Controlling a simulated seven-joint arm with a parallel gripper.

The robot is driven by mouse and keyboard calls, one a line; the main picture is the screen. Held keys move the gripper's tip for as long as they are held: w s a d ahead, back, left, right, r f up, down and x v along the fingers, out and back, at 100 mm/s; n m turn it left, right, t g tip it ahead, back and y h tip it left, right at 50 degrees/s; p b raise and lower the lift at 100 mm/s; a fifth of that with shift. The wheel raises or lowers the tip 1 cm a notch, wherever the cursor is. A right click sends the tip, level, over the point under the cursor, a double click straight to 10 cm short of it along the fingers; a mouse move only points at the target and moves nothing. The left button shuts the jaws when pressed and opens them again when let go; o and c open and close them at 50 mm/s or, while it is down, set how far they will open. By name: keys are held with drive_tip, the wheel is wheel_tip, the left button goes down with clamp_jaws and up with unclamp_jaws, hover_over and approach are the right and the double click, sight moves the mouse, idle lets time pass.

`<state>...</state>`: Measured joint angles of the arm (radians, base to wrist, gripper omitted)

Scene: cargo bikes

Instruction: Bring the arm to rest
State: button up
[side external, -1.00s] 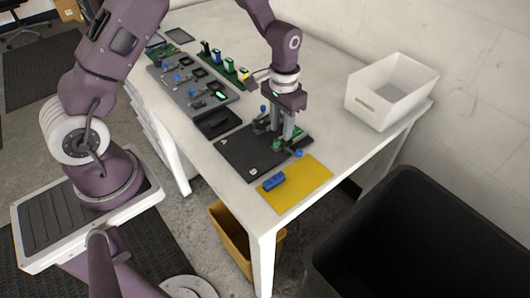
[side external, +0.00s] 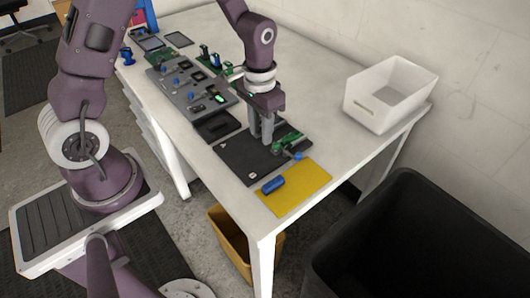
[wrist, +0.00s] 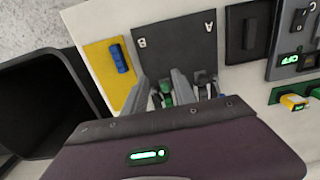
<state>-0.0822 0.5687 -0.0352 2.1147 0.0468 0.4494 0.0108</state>
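My gripper (side external: 261,142) hangs pointing down over the black mat (side external: 240,163), with its fingers low near the mat. The fingers show slightly apart in the wrist view (wrist: 165,88), with nothing visibly held between them. A green piece with a blue end (side external: 288,143) is on the right part of the mat, just beside the fingers. It is partly hidden by the fingers in the wrist view. The exact gap between fingertips and mat is not clear.
A yellow mat (side external: 307,191) with a blue cylinder (side external: 273,185) lies at the near corner. A grey board (side external: 176,91) and black tray (side external: 217,126) are to the left. A white bin (side external: 372,118) stands right. The table between gripper and white bin is clear.

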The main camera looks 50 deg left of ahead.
wheel_tip(320, 180, up, 9)
drive_tip(key=s+t, duration=0.1)
drive_tip(key=s, duration=0.1)
drive_tip(key=s+d+r+t, duration=0.1)
drive_tip(key=s+r+t, duration=0.1)
drive_tip(key=s+r, duration=0.4)
drive_tip(key=s+d+r+t, duration=0.1)
drive_tip(key=s+r+t, duration=0.1)
drive_tip(key=s+r, duration=0.4)
drive_tip(key=s, duration=0.5)
drive_tip(key=shift+r, duration=0.15)
